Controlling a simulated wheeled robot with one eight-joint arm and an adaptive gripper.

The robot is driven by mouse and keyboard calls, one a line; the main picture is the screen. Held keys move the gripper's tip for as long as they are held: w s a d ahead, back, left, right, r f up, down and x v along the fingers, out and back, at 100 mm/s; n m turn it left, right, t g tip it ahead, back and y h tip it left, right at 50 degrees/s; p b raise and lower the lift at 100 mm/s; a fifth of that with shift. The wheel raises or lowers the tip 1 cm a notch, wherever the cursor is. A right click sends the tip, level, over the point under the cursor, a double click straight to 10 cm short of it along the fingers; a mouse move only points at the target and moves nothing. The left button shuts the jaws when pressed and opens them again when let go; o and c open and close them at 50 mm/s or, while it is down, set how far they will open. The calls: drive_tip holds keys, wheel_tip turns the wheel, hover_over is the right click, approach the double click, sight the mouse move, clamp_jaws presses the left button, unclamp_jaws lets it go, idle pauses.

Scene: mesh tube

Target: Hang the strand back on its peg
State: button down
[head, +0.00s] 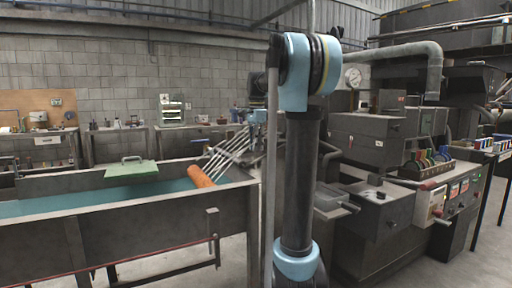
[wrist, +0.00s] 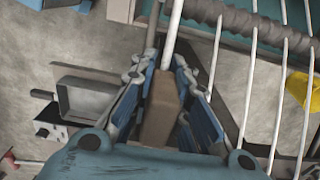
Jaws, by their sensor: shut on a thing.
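My gripper (wrist: 165,72) is shut on a brown block-like end piece in the wrist view. A white strand (wrist: 173,35) runs up from this brown piece (wrist: 160,108) to the top edge. Other white strands (wrist: 250,80) cross the right side, passing a dark ribbed bar (wrist: 235,18). In the head view several pale strands (head: 225,150) slant down to an orange roller (head: 201,177). My gripper (head: 257,117) is small there, partly behind my arm, beside the strands' upper ends. I cannot clearly make out the empty peg in either view.
Dark machinery (head: 385,140) stands at right. Below my gripper are a grey open box (wrist: 85,100) and a yellow object (wrist: 303,90). Bare floor shows between.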

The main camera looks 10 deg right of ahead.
drive_tip(key=shift+f, duration=1.2)
idle(1.7)
drive_tip(key=c, duration=1.4)
unclamp_jaws()
drive_tip(key=shift+c, duration=0.2)
drive_tip(key=shift+r, duration=0.1)
wheel_tip(320, 180, up, 12)
drive_tip(key=shift+f, duration=0.25)
drive_tip(key=s+f+n+t, duration=0.2)
drive_tip(key=s+f+n, duration=1.2)
drive_tip(key=s+f, duration=2)
wheel_tip(320, 180, down, 5)
drive_tip(key=shift+s+r+n, duration=0.1)
drive_tip(key=shift+s+n, duration=0.2)
drive_tip(key=shift+s, duration=0.1)
